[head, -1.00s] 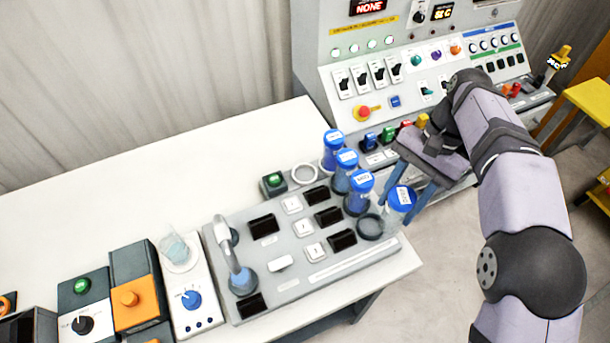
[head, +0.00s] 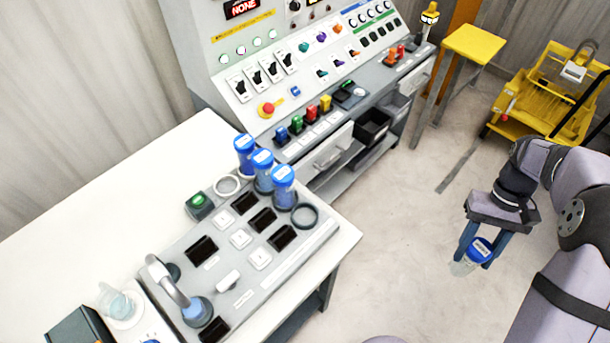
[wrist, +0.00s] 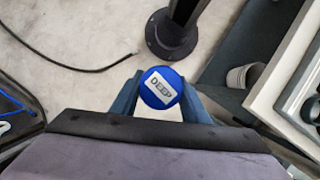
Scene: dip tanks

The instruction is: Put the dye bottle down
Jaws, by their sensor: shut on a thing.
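The dye bottle (head: 472,258) has a blue cap and a clear, pale body. In the head view it hangs over the bare floor, right of the white table. My gripper (head: 480,250) is shut on it near the cap. In the wrist view the bottle's blue cap (wrist: 161,88) carries a label reading DEEP and sits between the two fingers of my gripper (wrist: 160,92). Most of its body is hidden below the cap in that view.
Three blue-capped bottles (head: 264,178) stand in a row on the grey panel's far side, beside an empty ring holder (head: 305,215). The white table (head: 120,190) has clear room at left. A control console (head: 290,80) stands behind. A yellow cart (head: 550,95) and yellow stool (head: 473,43) stand farther back.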

